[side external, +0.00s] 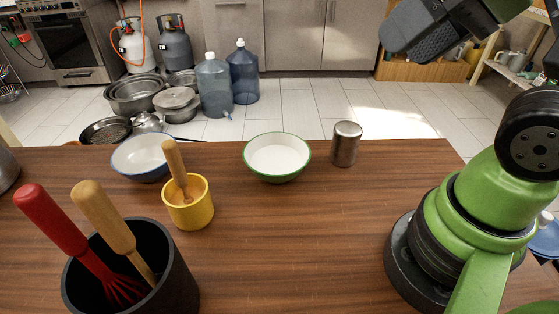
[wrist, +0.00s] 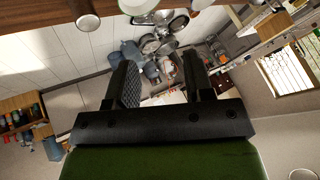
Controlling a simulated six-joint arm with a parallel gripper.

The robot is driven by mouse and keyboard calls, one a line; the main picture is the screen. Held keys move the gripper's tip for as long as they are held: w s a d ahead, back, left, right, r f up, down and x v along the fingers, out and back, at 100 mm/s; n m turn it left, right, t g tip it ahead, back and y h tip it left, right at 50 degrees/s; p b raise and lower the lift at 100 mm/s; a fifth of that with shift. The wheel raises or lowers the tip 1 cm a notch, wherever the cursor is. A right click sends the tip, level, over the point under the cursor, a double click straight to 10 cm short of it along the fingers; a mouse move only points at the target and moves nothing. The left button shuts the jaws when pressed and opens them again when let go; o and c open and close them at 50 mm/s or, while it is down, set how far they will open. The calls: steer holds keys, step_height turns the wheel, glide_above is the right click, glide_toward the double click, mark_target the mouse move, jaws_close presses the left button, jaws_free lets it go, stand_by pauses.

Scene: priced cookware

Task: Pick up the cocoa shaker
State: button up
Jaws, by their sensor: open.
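The cocoa shaker appears to be the plain metal cylinder (side external: 346,144) standing upright at the far edge of the wooden table, right of the green-rimmed bowl. In the wrist view a round metal end at the upper left (wrist: 88,22) looks like the same shaker. My gripper (side external: 405,42) is high above the table at the upper right, well apart from the shaker. In the wrist view my gripper (wrist: 158,76) has its two dark fingers spread with nothing between them.
A green-rimmed bowl (side external: 277,158) stands left of the shaker. A blue-rimmed bowl (side external: 140,158), a yellow mortar with a pestle (side external: 188,211) and a black utensil holder (side external: 170,285) stand further left. The wooden table (side external: 300,240) is bare in the middle and front.

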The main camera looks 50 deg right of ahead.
steer(key=o, duration=0.8)
